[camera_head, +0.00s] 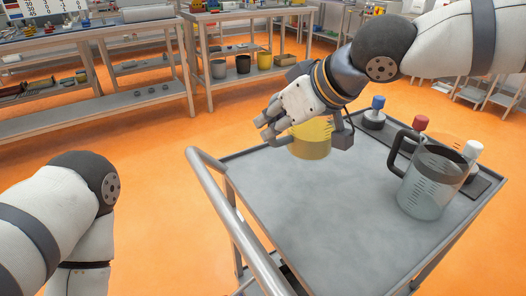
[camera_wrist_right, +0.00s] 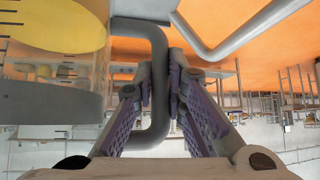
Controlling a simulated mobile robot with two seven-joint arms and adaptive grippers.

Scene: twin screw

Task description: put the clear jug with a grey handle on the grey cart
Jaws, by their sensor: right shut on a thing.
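My right gripper (camera_head: 270,126) is shut on the grey handle of a clear jug (camera_head: 311,142) that looks yellow inside. The jug is over or near the far left corner of the grey cart (camera_head: 325,205). I cannot tell if it touches the cart top. In the right wrist view the right gripper (camera_wrist_right: 172,85) has its fingers either side of the handle (camera_wrist_right: 158,105), and the jug's clear marked wall (camera_wrist_right: 50,100) shows at left. A second clear jug (camera_head: 430,185), with a dark handle, stands on the cart's right side. My left gripper is out of view.
Blue-topped (camera_head: 375,112), red-topped (camera_head: 420,125) and white-topped (camera_head: 472,150) items stand along the cart's far right side. The cart's handrail (camera_head: 235,215) runs along its left. The middle and near part of the cart top are clear. Workbenches (camera_head: 95,90) stand behind.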

